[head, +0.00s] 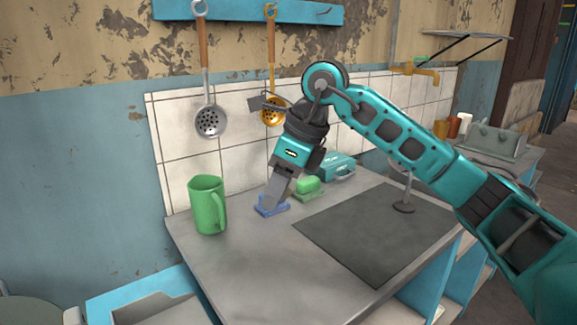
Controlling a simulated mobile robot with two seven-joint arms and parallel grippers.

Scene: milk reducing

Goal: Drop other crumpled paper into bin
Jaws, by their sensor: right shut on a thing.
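My right gripper (275,197) reaches down to the worktop. It is shut on a small flat blue item (267,212) at its fingertips; the fingers hide part of it, and I cannot tell exactly what it is. I cannot make out any crumpled paper. No bin can be told for sure; a rounded grey rim (30,312) shows at the bottom left corner, cut off by the frame. My left gripper is not in view.
A green mug (207,205) stands left of the gripper. A green block on a dish (308,188) and a teal box (336,166) are close on its right. A dark panel (375,235) lies on the worktop (240,265).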

